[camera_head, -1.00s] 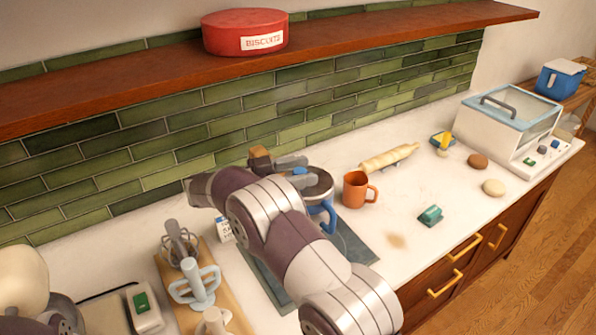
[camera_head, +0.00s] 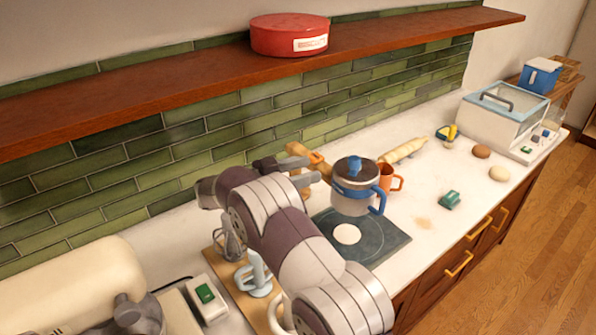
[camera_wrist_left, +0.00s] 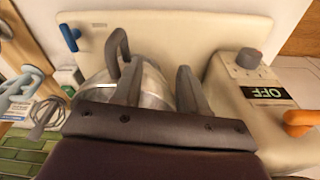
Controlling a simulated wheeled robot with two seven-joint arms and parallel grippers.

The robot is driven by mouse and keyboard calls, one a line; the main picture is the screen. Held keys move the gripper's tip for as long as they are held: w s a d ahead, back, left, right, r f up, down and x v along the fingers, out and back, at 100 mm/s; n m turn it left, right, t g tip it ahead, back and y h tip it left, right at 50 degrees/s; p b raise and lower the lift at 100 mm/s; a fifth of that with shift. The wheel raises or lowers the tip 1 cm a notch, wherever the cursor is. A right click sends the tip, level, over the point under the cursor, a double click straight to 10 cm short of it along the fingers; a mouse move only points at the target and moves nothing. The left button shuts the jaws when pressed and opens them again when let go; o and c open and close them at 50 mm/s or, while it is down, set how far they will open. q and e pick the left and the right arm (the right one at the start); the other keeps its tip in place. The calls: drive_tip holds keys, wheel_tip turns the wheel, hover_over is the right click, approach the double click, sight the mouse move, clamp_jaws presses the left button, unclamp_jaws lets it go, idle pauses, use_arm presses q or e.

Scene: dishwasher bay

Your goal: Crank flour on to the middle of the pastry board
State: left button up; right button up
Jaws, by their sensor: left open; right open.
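The pastry board (camera_head: 390,240) is a dark grey mat on the counter. A round white patch of flour (camera_head: 347,234) lies near its middle. The flour sifter (camera_head: 350,203), a metal cup with a blue handle and dark top, is upright at the board's back edge. My right gripper (camera_head: 288,171) is open and empty left of the sifter, apart from it. A wooden piece (camera_head: 312,160) shows behind the gripper; whether it belongs to the sifter is unclear. In the left wrist view my left gripper (camera_wrist_left: 160,85) is open before a metal bowl (camera_wrist_left: 155,85).
An orange mug (camera_head: 386,180) and a rolling pin (camera_head: 405,150) are behind and right of the sifter. Mixer attachments (camera_head: 257,278) are on a wooden board at left.

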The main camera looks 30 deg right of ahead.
drive_tip(key=s+d+r+g+h+p, duration=0.1)
drive_tip(key=s+d+r+h, duration=0.1)
drive_tip(key=s+d+r, duration=0.6)
drive_tip(key=s+d+r+m+g+h+p, duration=0.15)
drive_tip(key=s+d, duration=0.35)
drive_tip(key=d, duration=0.6)
drive_tip(key=s+d+r+g+h, duration=0.1)
drive_tip(key=s+d+r+h, duration=0.1)
drive_tip(key=s+d+r, duration=0.6)
drive_tip(key=n+t+y+p, duration=0.1)
drive_tip(key=n+t+y, duration=1.95)
drive_tip(key=t, duration=0.35)
approach(357, 167)
drive_tip(key=shift+m+g+y, duration=0.25)
drive_tip(key=shift+m+y, duration=0.05)
drive_tip(key=shift+m, duration=0.2)
drive_tip(key=w+p, duration=0.1)
drive_tip(key=w, duration=0.2)
drive_tip(key=w+d+p, duration=0.1)
drive_tip(key=w, duration=0.3)
drive_tip(key=w+p, duration=0.1)
drive_tip(key=w, duration=0.2)
drive_tip(key=shift+w+d+r+p, duration=0.2)
drive_tip(key=shift+w+d+p, duration=0.1)
drive_tip(key=shift+p, duration=0.1)
drive_tip(key=shift+w, duration=0.4)
use_arm(q)
wheel_tip(357, 167, up, 8)
drive_tip(key=shift+d+f, duration=0.25)
drive_tip(key=shift+d, duration=0.05)
